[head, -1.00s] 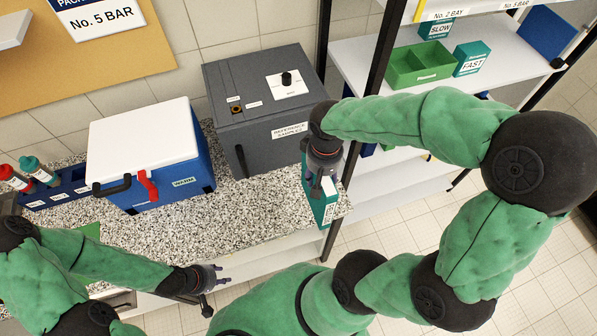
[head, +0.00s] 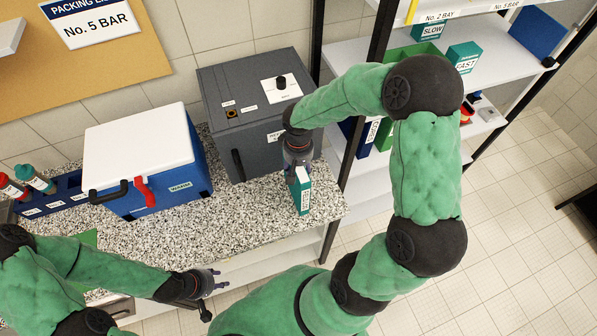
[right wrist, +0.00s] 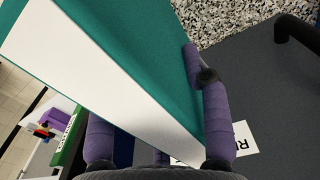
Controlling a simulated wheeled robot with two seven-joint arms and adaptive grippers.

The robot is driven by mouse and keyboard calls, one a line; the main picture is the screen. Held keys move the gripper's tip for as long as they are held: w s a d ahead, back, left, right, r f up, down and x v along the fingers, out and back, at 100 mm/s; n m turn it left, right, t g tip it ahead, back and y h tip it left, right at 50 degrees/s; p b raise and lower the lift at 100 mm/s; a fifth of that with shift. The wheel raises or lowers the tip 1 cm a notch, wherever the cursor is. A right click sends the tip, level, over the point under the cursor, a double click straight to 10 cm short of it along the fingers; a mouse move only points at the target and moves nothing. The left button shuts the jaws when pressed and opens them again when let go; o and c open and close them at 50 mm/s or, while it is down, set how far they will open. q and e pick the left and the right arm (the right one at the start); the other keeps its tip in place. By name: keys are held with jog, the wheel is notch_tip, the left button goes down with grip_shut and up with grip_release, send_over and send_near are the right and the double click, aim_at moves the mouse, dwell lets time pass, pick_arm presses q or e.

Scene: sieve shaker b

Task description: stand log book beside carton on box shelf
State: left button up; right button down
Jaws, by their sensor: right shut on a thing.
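The log book (head: 304,196), teal with a white page edge and a pale label on its narrow side, is upright at the counter's right end. My right gripper (head: 299,170) is shut on its upper part; I cannot tell whether its bottom touches the counter. In the right wrist view the log book (right wrist: 110,75) fills much of the picture between the purple fingers. Teal cartons marked SLOW (head: 430,30) and FAST (head: 463,57) stand on the upper shelf (head: 490,72) at the right. My left gripper (head: 215,281) is open and empty before the counter's front.
A dark grey cabinet (head: 218,85) stands behind the log book, with a blue cooler (head: 180,185) to its left. A black shelf post (head: 360,125) rises at the right. A green tray (head: 405,52) is partly hidden by my arm. Upright books (head: 371,131) stand on a lower shelf.

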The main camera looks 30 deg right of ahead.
notch_tip(320, 180, down, 2)
jog(key=shift+f, duration=0.3)
jog(key=shift+f, duration=0.1)
jog(key=c, duration=0.6)
grip_release()
jog(key=shift+s, duration=0.1)
